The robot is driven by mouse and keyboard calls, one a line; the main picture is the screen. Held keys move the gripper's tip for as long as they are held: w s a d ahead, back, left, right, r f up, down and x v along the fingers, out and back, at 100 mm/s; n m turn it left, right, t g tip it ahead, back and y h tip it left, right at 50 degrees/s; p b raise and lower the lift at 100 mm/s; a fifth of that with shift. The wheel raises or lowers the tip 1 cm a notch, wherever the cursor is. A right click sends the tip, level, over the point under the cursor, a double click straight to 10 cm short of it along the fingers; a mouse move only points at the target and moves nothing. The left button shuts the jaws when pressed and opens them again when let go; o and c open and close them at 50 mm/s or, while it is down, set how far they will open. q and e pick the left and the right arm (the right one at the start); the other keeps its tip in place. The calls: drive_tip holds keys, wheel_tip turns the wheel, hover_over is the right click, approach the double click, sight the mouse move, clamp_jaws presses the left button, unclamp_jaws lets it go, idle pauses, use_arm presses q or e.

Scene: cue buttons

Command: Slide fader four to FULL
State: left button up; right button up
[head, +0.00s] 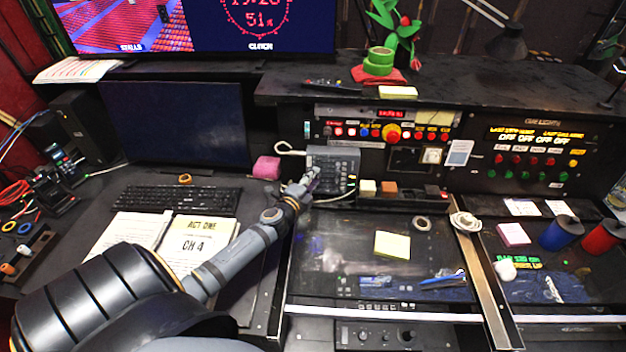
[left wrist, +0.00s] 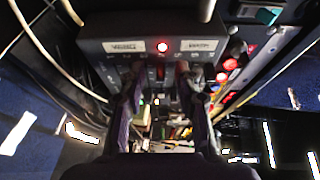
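A small grey control box (head: 345,160) stands on the desk at the foot of the rear console. My left gripper (head: 310,178) is at its front left side. The left wrist view shows the box (left wrist: 150,45) close up, with two white labels, a red light and a row of small controls. There my left gripper (left wrist: 158,85) has its two fingers apart, one on each side of a reddish control (left wrist: 160,73). Nothing shows clasped between them. The fader numbers and knob positions are too small and dark to read. My right gripper is in neither view.
An open script (head: 200,242) reading "ACT ONE" and "CH 4" lies left of my arm. A red button (head: 392,133) sits on the console behind. A white cable runs by the box.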

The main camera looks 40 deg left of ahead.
use_arm(q)
drive_tip(key=v, duration=1.2)
